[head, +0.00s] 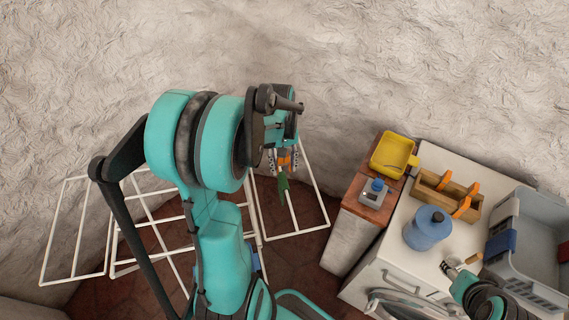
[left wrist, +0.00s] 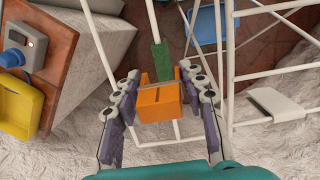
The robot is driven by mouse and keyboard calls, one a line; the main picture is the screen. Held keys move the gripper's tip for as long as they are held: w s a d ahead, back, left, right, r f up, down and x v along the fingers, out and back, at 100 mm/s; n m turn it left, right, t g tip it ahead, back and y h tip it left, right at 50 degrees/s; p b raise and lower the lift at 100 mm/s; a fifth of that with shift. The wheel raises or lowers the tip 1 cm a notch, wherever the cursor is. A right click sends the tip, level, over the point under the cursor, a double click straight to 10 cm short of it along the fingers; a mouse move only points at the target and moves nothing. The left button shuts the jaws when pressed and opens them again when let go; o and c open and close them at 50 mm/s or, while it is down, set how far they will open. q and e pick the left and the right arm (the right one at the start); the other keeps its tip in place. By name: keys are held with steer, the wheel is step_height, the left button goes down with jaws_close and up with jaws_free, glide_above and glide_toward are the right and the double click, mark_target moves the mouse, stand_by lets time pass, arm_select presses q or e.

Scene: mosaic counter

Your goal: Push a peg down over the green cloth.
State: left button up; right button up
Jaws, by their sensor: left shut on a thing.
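My left gripper (head: 283,160) is shut on an orange peg (left wrist: 160,102), which sits between its two fingers in the left wrist view. The green cloth (head: 283,188) hangs at the white drying rack (head: 322,190), just below the gripper in the head view. In the left wrist view the cloth (left wrist: 162,60) shows as a narrow green strip directly beyond the peg. Whether the peg touches the cloth or rail I cannot tell. My right gripper (head: 461,266) is partly seen at the lower right; its opening is unclear.
On the right, a white washing machine (head: 380,276) stands beside a wooden cabinet. A wooden box (head: 440,196) with orange pegs, a blue jug (head: 426,232), a yellow tray (head: 393,157), a grey device (head: 373,194) and a grey basket (head: 545,230) stand on top.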

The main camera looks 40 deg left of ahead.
mark_target(284, 181)
arm_select(q)
steer(key=shift+f+b, duration=3.3)
steer(key=shift+f, duration=1.25)
steer(key=o, duration=1)
steer(key=shift+c, duration=0.2)
steer(key=shift+r, duration=0.1)
step_height(284, 181, up, 12)
steer(key=a, duration=0.1)
steer(key=shift+w, duration=0.4)
